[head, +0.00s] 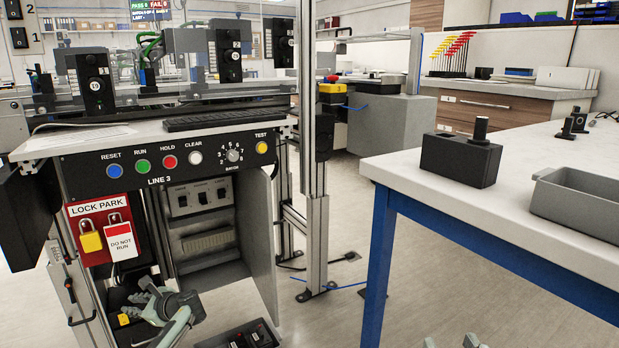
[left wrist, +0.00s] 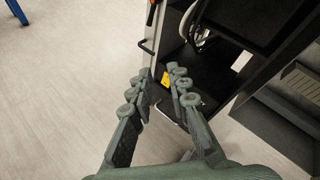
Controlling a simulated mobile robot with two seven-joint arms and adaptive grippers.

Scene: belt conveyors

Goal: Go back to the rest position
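My left gripper (head: 168,304) is low in front of the LINE 3 console (head: 98,182), below its lock board, in the head view. In the left wrist view its two fingers (left wrist: 157,72) stand apart with nothing between them. The floor and the console's dark lower shelf lie beyond the fingers. My right gripper (head: 452,343) shows only as two separate fingertips at the bottom edge of the head view, with a gap between them. Nothing is visible in that gap; the rest of it is out of frame.
The red lock board (head: 93,210) holds a yellow padlock (head: 90,238) and a DO NOT RUN tag (head: 121,242). A white table (head: 415,170) with blue legs stands at right, bearing a black block (head: 458,160) and a grey tray (head: 585,205).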

